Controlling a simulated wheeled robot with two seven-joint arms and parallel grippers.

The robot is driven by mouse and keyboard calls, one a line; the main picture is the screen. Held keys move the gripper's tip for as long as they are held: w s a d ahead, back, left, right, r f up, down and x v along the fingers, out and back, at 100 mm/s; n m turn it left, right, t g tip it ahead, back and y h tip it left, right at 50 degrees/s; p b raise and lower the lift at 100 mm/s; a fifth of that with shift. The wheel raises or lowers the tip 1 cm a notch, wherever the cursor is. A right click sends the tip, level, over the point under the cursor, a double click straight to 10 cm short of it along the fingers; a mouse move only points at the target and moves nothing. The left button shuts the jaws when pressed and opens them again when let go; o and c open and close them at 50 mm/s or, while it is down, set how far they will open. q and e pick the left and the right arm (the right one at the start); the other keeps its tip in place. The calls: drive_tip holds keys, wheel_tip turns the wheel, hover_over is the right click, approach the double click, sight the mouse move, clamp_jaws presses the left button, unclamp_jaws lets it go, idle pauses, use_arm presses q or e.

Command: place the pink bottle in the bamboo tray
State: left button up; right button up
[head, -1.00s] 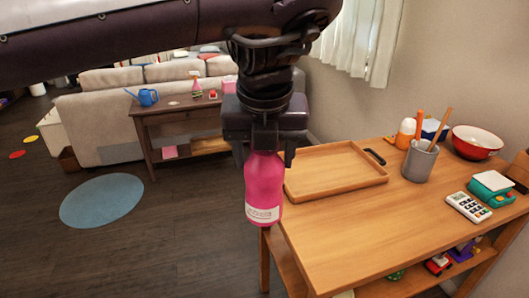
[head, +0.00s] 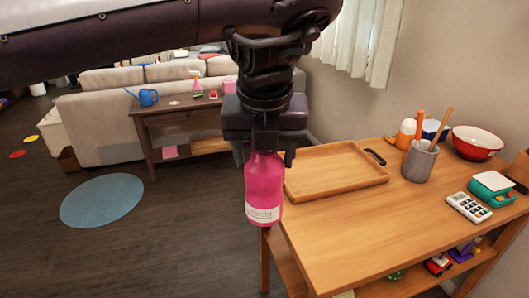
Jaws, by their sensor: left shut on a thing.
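The pink bottle (head: 264,192) hangs upright in my left gripper (head: 264,155), which is shut on its upper part. The bottle has a pale label low on its side. The bamboo tray (head: 335,186) lies on the wooden table, just right of the bottle in the picture; it is empty where I can see it. The bottle covers part of the tray's left edge and the table's left corner. How high the bottle is relative to the tabletop is hard to tell. My right gripper is not in view.
On the table (head: 400,235) stand a grey cup (head: 420,162) with sticks, a red bowl (head: 477,143), a calculator (head: 468,207) and a teal-and-white item (head: 491,188). The table's front is clear. A sofa and console table (head: 180,117) stand behind.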

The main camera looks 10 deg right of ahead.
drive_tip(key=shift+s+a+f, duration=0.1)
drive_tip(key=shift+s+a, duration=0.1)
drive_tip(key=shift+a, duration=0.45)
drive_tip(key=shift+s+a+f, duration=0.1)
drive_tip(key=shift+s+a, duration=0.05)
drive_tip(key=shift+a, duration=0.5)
